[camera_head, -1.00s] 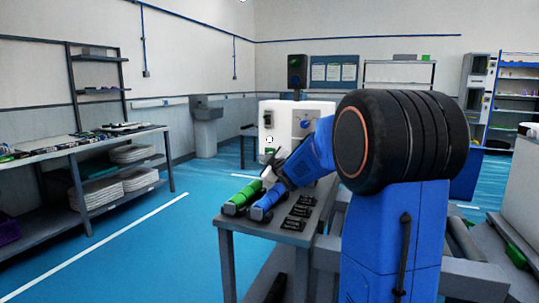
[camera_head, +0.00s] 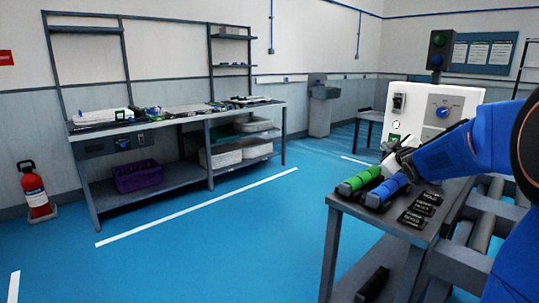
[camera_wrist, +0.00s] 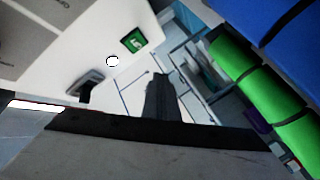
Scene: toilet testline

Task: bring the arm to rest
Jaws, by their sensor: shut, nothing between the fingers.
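My blue arm reaches in from the right of the head view. My gripper (camera_head: 393,151) is at its end, small and partly merged with the white machine behind it. It is shut and empty, close above the far ends of a green cylinder (camera_head: 358,181) and a blue cylinder (camera_head: 386,191) on a grey table (camera_head: 343,205). I cannot tell from this view whether it touches anything. The wrist view shows the green cylinder (camera_wrist: 262,95) and the blue cylinder (camera_wrist: 290,22) at the right, beside the gripper.
The white machine (camera_head: 462,103) with a blue knob stands behind the cylinders. Several black labelled blocks (camera_head: 421,208) lie on the table. A long workbench (camera_head: 180,119) stands along the left wall, with a red fire extinguisher (camera_head: 34,190) beside it. The blue floor between is clear.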

